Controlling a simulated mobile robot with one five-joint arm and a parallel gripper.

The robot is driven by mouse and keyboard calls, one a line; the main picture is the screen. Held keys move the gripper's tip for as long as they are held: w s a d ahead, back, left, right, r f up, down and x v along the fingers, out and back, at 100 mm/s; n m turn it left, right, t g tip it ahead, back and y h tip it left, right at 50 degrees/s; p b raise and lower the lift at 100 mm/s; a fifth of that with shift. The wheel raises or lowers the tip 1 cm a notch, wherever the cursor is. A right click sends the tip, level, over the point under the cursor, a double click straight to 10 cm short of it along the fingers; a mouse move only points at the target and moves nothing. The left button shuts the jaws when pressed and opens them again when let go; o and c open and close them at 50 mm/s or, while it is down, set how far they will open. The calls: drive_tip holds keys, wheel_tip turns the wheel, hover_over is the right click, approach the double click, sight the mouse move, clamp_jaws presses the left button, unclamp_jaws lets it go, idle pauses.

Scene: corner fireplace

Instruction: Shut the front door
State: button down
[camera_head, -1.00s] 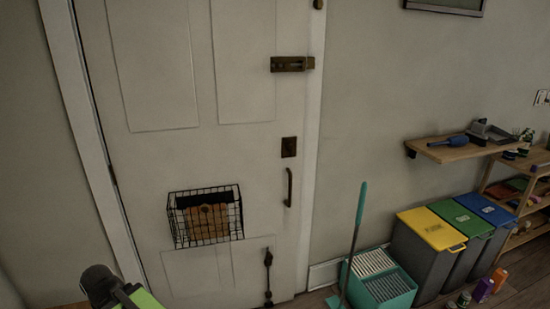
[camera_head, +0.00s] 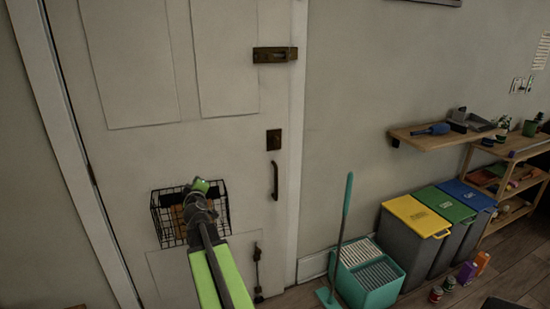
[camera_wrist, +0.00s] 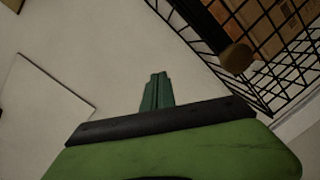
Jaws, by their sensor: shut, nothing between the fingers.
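The white front door (camera_head: 130,160) fills the left of the head view and looks flush or nearly flush with its frame on the right. A small gap cannot be ruled out. It bears a dark pull handle (camera_head: 275,180), a lock plate (camera_head: 274,140), a bolt latch (camera_head: 275,55) and a wire basket (camera_head: 160,222). My gripper (camera_head: 200,186) is shut and empty, in front of the basket and covering part of it. In the wrist view, my green fingertips (camera_wrist: 157,92) are together against the pale door panel, beside the basket (camera_wrist: 262,85). Contact with the door cannot be told.
A teal broom (camera_head: 343,225) and a teal crate (camera_head: 372,280) stand right of the door. Bins with yellow (camera_head: 417,214), green and blue lids stand beside them, below a wall shelf (camera_head: 440,143).

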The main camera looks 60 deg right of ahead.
drive_tip(key=s+d+r+n+t, duration=0.25)
drive_tip(key=s+d, duration=0.25)
drive_tip(key=d, duration=0.4)
drive_tip(key=n+b, duration=0.1)
drive_tip(key=n, duration=0.4)
approach(272, 151)
drive_tip(key=shift+g, duration=0.25)
drive_tip(key=x, duration=0.7)
drive_tip(key=shift+r, duration=0.1)
